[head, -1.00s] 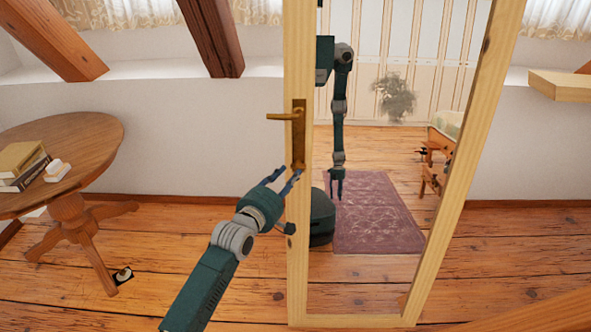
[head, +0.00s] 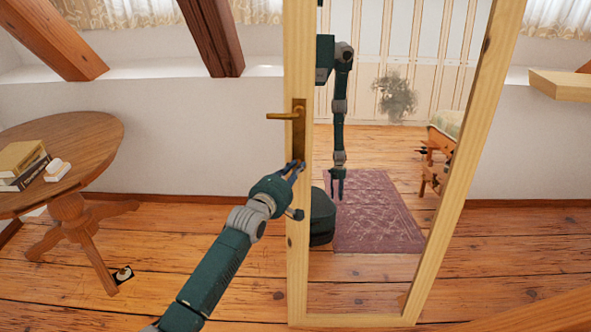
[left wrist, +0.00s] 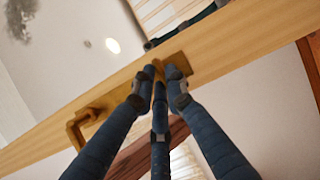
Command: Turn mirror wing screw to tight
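The mirror (head: 385,280) stands upright in a pale wooden frame (head: 297,255). A brass plate (head: 299,118) with a lever handle (head: 283,116) is on its left post. My left gripper (head: 295,166) is at the plate's lower end. In the left wrist view its fingers (left wrist: 157,80) close in around a small brass piece (left wrist: 156,65), which seems to be the wing screw; the fingers mostly hide it, so its angle cannot be told. In the mirror, my right arm's reflection hangs down, its gripper (head: 338,185) empty with fingers apart.
A round wooden table (head: 85,135) with books (head: 22,165) stands at the left. A wooden beam end or shelf (head: 560,87) juts in at the upper right. The plank floor (head: 180,255) between table and mirror is mostly clear.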

